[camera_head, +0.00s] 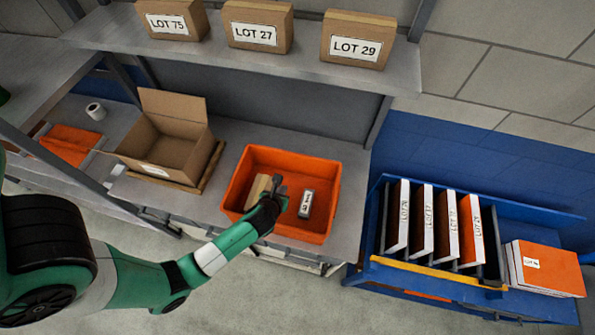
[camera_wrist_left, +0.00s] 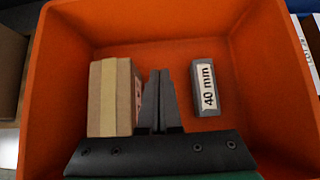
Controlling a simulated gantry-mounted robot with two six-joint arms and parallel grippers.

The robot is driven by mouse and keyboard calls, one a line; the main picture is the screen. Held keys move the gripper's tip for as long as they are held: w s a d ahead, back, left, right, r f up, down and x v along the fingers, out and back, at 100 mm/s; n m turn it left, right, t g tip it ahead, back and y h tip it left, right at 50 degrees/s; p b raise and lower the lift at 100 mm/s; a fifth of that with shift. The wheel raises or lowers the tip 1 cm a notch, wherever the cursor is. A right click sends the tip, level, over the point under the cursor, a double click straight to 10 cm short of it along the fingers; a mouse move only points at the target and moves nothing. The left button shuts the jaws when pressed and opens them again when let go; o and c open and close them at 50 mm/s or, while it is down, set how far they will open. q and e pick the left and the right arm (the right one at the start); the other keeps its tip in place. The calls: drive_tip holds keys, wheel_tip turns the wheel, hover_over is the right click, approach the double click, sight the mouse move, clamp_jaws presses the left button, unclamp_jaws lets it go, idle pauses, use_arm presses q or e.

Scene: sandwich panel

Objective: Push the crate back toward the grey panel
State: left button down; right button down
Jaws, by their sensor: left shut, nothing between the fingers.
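The orange crate (camera_head: 292,157) stands on the grey bench, and its walls also fill much of the left wrist view (camera_wrist_left: 150,22). A grey panel (camera_head: 275,105) rises behind the bench, with a strip of bench between it and the crate. My left gripper (camera_head: 278,183) reaches into the crate from the front; its fingertips (camera_wrist_left: 159,76) are together and empty. A tan block (camera_wrist_left: 113,95) lies left of the fingers and a grey block marked "40 mm" (camera_wrist_left: 205,88) lies to their right. Whether the fingers touch the crate is unclear. My right gripper is not in view.
An open cardboard box (camera_head: 170,145) stands left of the crate. A shelf (camera_head: 240,62) with LOT-labelled boxes hangs above. A blue rack (camera_head: 400,280) with several upright panels and a stack of orange-topped panels (camera_head: 548,268) stand at right.

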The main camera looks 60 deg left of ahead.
use_arm(q)
drive_tip(key=b, duration=0.3)
approach(294, 169)
wheel_tip(294, 169, down, 4)
drive_tip(key=shift+s+d+r, duration=0.1)
drive_tip(key=shift+s+d, duration=0.05)
drive_tip(key=w+a+b, duration=0.1)
drive_tip(key=w+a, duration=0.2)
drive_tip(key=shift+a, duration=0.2)
drive_tip(key=shift+d, duration=0.1)
